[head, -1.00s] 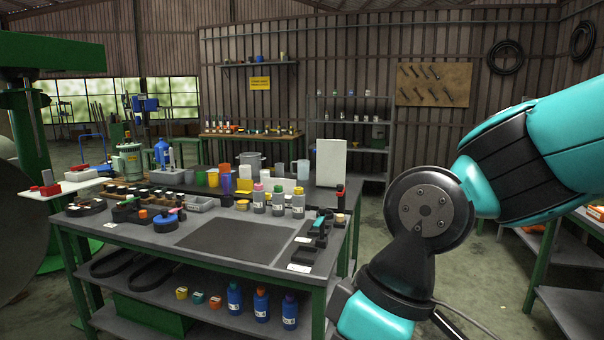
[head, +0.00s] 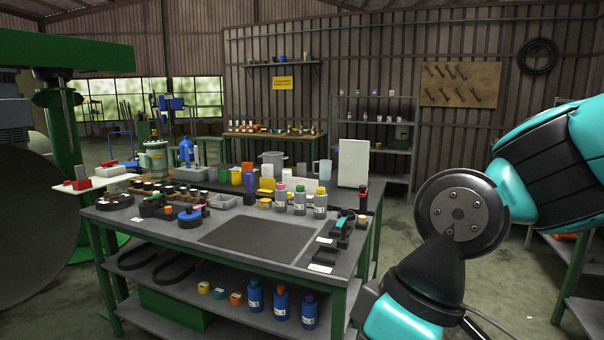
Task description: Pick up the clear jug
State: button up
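A clear, see-through jug (head: 325,170) with a handle on its left side stands at the back right of the workbench. It is behind the row of grey bottles and just left of an upright white board. My arm crosses the right side of the head view, well to the right of the jug and nearer the camera. My gripper is not in view.
Blue bottles (head: 281,302) stand on the lower shelf. Open floor lies right of the bench.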

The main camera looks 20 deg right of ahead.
aim_at(325, 165)
jog(key=k, duration=0.5)
jog(key=z, duration=1.1)
jog(key=i, duration=9.3)
